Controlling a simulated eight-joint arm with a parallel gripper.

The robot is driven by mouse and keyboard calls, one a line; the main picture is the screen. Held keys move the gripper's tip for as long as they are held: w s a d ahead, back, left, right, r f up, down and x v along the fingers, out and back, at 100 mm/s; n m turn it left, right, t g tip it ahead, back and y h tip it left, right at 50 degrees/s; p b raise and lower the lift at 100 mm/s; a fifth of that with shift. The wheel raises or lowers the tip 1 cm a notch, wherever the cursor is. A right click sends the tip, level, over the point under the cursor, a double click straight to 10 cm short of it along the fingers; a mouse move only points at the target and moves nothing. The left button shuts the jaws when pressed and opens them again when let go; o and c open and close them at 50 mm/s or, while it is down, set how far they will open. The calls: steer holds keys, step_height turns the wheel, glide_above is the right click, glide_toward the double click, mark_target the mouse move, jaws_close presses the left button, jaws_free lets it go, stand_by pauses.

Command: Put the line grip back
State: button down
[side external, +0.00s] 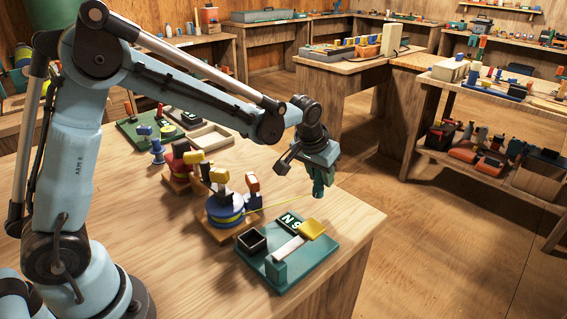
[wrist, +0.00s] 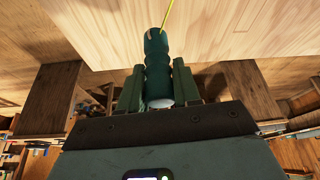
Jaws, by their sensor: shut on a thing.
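The line grip (side external: 318,188) is a dark green, ridged handle. It hangs below my gripper (side external: 320,170), which is shut on it, above the table's right edge. In the wrist view the line grip (wrist: 157,62) sits between the two green fingers of my gripper (wrist: 157,88). A thin yellow line (side external: 280,199) runs from the grip to a blue and yellow spool (side external: 224,212) on a wooden base. A green board (side external: 309,258) lies below the grip, holding a black open box (side external: 251,241), a yellow block (side external: 312,229) and a white strip (side external: 290,248).
A second reel (side external: 180,165) stands behind the spool on the wooden table (side external: 165,250). A blue peg-like piece (side external: 157,151) and a pale frame (side external: 207,138) stand farther back. Open floor (side external: 430,240) lies right of the table.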

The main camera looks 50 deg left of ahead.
mark_target(319, 187)
steer(key=shift+f, duration=1.95)
steer(key=c, duration=0.8)
jaws_free()
steer(key=shift+f, duration=0.15)
steer(key=a+v, duration=0.1)
steer(key=v, duration=1.1)
steer(key=shift+s+a+f+m+t+h, duration=0.1)
steer(key=shift+s+a+m+t, duration=0.25)
steer(key=shift+s, duration=2.3)
steer(key=shift+s+a+m+t+h, duration=0.1)
steer(key=shift+s+a+t, duration=0.4)
steer(key=shift+s, duration=2.2)
steer(key=shift+s+a+m+t+h, duration=0.1)
steer(key=shift+s+a+m+t, duration=0.25)
steer(key=shift+s, duration=2.3)
